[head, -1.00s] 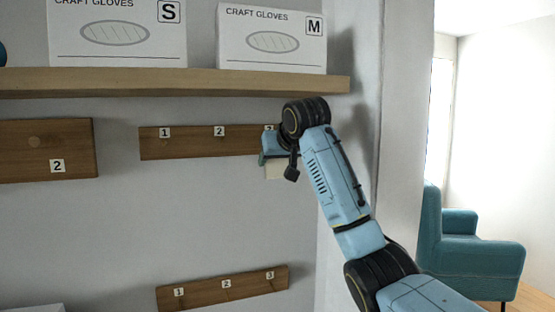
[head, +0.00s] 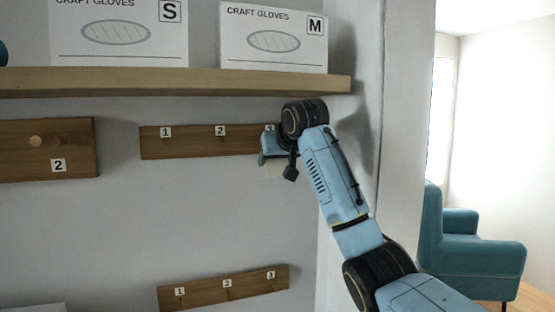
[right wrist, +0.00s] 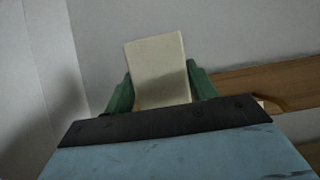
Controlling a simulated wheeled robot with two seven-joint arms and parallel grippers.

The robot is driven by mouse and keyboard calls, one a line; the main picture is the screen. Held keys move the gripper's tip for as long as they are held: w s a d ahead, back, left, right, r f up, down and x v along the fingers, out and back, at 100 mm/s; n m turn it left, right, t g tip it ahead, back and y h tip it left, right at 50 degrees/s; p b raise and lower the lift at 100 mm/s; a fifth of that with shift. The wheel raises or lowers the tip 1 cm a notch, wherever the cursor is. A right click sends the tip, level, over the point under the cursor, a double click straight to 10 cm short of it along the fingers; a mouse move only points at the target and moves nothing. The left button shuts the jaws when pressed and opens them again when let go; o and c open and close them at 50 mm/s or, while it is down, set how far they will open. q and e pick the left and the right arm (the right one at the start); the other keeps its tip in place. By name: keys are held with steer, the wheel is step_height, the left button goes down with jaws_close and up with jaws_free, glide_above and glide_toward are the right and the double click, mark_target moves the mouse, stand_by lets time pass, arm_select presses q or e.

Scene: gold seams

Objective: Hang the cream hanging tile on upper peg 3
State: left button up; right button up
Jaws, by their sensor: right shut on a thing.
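The cream hanging tile (right wrist: 160,72) stands out between the green fingers of my right gripper (right wrist: 162,92) in the right wrist view. The gripper is at the right end of the upper peg board (head: 190,142), over the place marked 3. The 3 label is mostly covered by my wrist, and peg 3 is hidden. I cannot tell whether the tile touches the peg. My left gripper is not in view.
A wooden shelf (head: 180,83) with glove boxes (head: 273,40) runs close above my right wrist. A wall corner (head: 352,130) lies just right of it. A lower peg board (head: 223,288) and another board (head: 45,165) are on the wall. The wall between the numbered boards is clear.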

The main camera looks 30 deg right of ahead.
steer(key=shift+w+d+f, duration=0.1)
steer(key=shift+w+f, duration=0.25)
steer(key=shift+w, duration=0.15)
stand_by(0.5)
stand_by(0.6)
steer(key=o, duration=1.1)
steer(key=shift+o, duration=0.2)
steer(key=shift+s, duration=0.15)
